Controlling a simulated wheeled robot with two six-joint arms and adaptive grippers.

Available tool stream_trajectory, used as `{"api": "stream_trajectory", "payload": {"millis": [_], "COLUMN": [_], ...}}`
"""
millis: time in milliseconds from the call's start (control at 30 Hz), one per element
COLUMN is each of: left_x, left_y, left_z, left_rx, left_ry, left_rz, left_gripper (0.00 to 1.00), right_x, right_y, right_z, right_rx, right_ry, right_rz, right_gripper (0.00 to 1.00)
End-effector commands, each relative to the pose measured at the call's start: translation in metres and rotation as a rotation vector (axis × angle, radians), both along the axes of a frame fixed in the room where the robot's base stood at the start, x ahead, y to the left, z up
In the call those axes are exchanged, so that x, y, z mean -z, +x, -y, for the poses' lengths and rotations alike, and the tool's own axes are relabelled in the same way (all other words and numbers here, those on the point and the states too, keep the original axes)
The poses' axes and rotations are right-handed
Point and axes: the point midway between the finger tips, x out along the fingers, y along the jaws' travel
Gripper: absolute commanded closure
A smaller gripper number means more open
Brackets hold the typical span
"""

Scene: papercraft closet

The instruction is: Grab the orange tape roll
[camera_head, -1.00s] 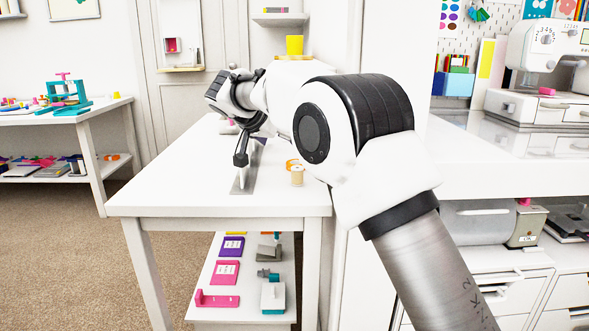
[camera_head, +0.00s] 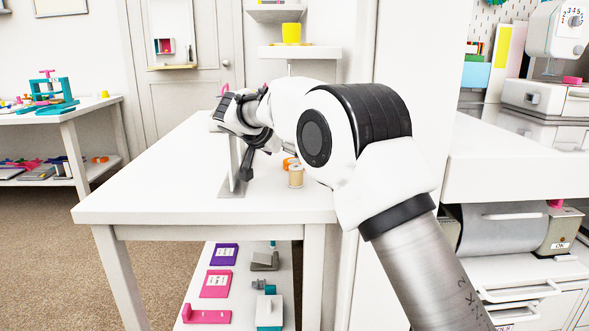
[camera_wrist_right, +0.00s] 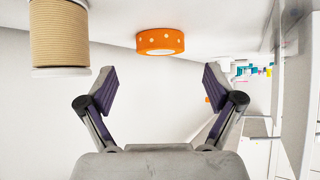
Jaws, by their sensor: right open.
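The orange tape roll (camera_wrist_right: 160,41) has pale dots and shows at the top centre of the right wrist view, beyond and between my right fingertips. In the head view the tape roll (camera_head: 288,163) is partly hidden by my right arm, on the white table. My right gripper (camera_wrist_right: 160,89) is open, with nothing between its fingers and a gap to the roll. In the head view my right gripper (camera_head: 246,165) reaches over the table, left of the roll. My left gripper is not in view.
A twine spool (camera_head: 296,177) stands close to the roll; it also shows in the right wrist view (camera_wrist_right: 60,38). A grey upright stand (camera_head: 232,188) is beside my right gripper. The white table (camera_head: 150,190) has a clear left part. Shelves (camera_head: 268,51) stand behind.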

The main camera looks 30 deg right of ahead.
Motion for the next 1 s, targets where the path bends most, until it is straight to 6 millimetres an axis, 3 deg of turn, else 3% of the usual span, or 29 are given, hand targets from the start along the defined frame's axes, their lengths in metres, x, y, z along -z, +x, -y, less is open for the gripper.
{"api": "stream_trajectory", "payload": {"millis": [167, 433, 500, 567, 600, 1000], "left_x": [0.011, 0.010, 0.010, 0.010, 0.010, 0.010], "left_y": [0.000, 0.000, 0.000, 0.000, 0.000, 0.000], "left_z": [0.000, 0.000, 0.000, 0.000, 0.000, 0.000], "left_rx": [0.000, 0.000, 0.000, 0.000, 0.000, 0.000], "left_ry": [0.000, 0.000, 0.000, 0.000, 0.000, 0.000], "left_rz": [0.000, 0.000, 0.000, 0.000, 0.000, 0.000], "left_gripper": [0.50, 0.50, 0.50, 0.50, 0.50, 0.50], "right_x": [0.026, 0.028, 0.028, 0.028, 0.028, 0.027], "right_y": [0.012, 0.015, 0.015, 0.015, 0.015, 0.015], "right_z": [0.027, 0.033, 0.033, 0.033, 0.033, 0.033], "right_rx": [0.002, 0.000, 0.000, 0.000, 0.000, 0.000], "right_ry": [0.003, 0.000, 0.000, 0.000, 0.000, 0.001], "right_rz": [-0.002, -0.002, -0.002, -0.002, -0.002, -0.002], "right_gripper": [0.09, 0.09, 0.34, 0.53, 0.57, 0.57]}}
